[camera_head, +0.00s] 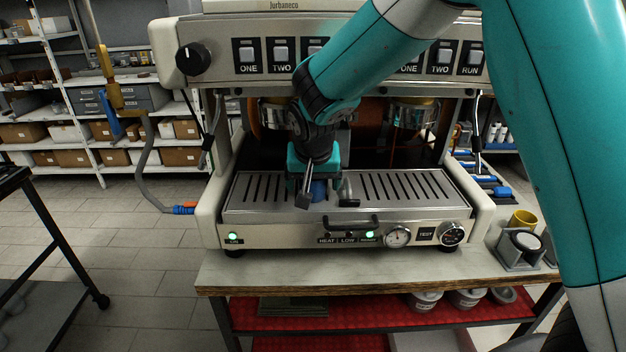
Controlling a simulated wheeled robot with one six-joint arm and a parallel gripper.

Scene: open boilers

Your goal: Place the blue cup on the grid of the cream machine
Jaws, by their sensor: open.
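The cream machine (207,218) stands on a wooden-edged bench in the middle of the view. Its slotted metal grid (400,190) spans the front of the machine. The blue cup (318,190) shows as a small rounded blue shape at the grid's middle, low beside my gripper; most of it is hidden. My gripper (311,194) points down over the middle of the grid, with its jaws open around or right beside the cup. I cannot tell whether the cup touches the grid or a finger.
Two group heads hang above the grid, the right one (411,114) clear of my arm. A yellow cup (523,220) and a grey holder (519,248) stand on the bench at right. The grid's left and right parts are bare. Shelves (75,95) stand behind at left.

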